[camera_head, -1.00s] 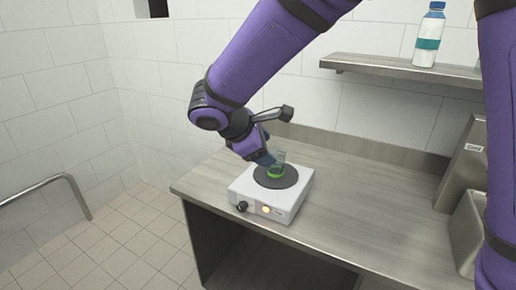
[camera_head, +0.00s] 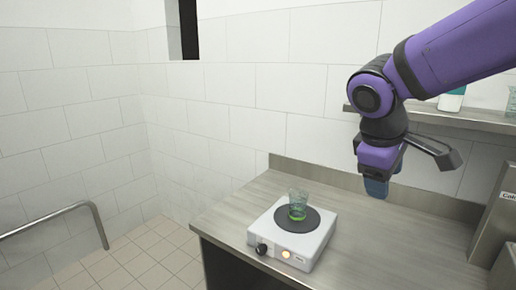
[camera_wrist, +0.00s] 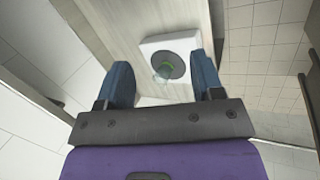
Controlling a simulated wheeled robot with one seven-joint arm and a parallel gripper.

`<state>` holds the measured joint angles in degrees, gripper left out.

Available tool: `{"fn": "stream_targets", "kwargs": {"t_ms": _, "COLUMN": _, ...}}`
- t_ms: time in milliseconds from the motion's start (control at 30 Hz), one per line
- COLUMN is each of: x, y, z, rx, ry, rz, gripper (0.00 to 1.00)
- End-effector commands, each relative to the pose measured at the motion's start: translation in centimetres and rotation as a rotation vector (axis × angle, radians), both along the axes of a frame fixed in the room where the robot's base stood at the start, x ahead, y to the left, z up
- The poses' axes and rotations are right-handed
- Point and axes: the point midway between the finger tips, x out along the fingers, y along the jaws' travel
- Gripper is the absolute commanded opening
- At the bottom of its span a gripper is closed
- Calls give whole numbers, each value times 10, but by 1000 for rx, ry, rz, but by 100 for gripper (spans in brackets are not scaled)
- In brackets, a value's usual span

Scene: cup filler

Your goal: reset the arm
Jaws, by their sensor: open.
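My gripper (camera_head: 376,187) hangs over the counter to the right of the hot plate, well above the surface. In the wrist view my gripper (camera_wrist: 160,85) shows two blue fingers wide apart with nothing between them. A clear cup (camera_head: 298,203) with green at its bottom stands upright on the dark disc of the white hot plate (camera_head: 312,250). The cup (camera_wrist: 163,72) and hot plate (camera_wrist: 190,42) also show beyond the fingers in the wrist view. The cup is apart from my gripper.
The steel counter (camera_head: 390,245) is bare right of the hot plate. A wall shelf (camera_head: 470,120) behind my arm holds a partly hidden bottle (camera_head: 451,100) and a glass (camera_head: 511,102). Steel dispensers (camera_head: 500,225) stand at the right edge. A metal rail (camera_head: 50,219) is at left.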

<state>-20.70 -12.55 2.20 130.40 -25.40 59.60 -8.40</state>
Motion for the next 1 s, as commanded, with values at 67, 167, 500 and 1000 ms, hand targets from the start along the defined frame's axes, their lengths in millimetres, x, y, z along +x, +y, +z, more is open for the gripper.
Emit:
{"fn": "stream_targets", "kwargs": {"t_ms": 67, "x": -19, "y": -17, "z": 8, "rx": 71, "ry": -40, "rz": -87, "gripper": 61}}
{"fn": "stream_targets", "kwargs": {"t_ms": 167, "x": -42, "y": -34, "z": 14, "rx": 160, "ry": -86, "rz": -196, "gripper": 61}}
{"fn": "stream_targets", "kwargs": {"t_ms": 500, "x": -114, "y": -67, "z": 23, "rx": 449, "ry": -264, "rz": -529, "gripper": 61}}
{"fn": "stream_targets", "kwargs": {"t_ms": 1000, "x": -138, "y": -71, "z": 22, "rx": 565, "ry": -339, "rz": -650, "gripper": 61}}
